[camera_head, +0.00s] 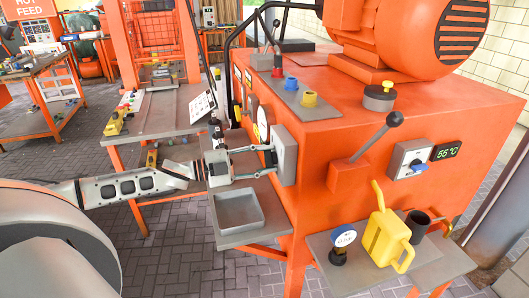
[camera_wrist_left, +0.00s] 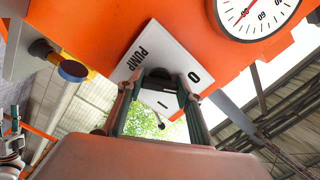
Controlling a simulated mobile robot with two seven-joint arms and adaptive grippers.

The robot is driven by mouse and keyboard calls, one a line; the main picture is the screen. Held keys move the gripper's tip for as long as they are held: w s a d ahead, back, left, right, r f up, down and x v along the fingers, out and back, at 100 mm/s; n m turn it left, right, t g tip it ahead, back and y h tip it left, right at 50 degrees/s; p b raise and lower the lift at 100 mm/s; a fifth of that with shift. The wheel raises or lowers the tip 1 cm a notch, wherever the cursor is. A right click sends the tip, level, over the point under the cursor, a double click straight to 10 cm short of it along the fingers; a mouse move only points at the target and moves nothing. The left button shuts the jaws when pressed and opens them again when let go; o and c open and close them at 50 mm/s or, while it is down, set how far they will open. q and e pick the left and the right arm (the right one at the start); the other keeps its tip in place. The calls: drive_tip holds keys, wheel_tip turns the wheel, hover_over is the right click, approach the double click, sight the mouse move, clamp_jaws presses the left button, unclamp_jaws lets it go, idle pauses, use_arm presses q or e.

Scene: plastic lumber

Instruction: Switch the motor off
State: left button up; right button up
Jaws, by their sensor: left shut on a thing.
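The orange motor (camera_head: 400,30) sits on top of the orange machine (camera_head: 345,120). A grey switch box (camera_head: 286,156) is on the machine's left side. In the left wrist view its white plate (camera_wrist_left: 150,52) reads PUMP, with 0 and I marks. My left gripper (camera_head: 268,160) reaches this box from the left. In the left wrist view my left gripper (camera_wrist_left: 172,82) is shut on a dark knob (camera_wrist_left: 160,75) in the middle of the plate. The fingers partly hide the knob, so I cannot tell its exact setting. My right gripper is not in view.
Red, blue and yellow knobs sit on a grey panel (camera_head: 296,97). A yellow-black button (camera_head: 379,96), a lever (camera_head: 375,138) and a 55 °C display (camera_head: 446,151) are farther right. A grey tray (camera_head: 239,228) is below my gripper. A yellow can (camera_head: 388,235) stands on the front shelf.

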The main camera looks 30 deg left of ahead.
use_arm(q)
drive_tip(key=shift+n, duration=0.3)
drive_tip(key=shift+p, duration=0.35)
drive_tip(key=shift+n, duration=0.3)
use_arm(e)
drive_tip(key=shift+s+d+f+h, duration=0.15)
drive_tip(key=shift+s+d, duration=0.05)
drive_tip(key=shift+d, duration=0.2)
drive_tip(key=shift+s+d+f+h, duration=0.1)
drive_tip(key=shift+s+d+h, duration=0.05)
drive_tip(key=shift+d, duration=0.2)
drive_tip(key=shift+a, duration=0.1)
use_arm(q)
drive_tip(key=o, duration=1.1)
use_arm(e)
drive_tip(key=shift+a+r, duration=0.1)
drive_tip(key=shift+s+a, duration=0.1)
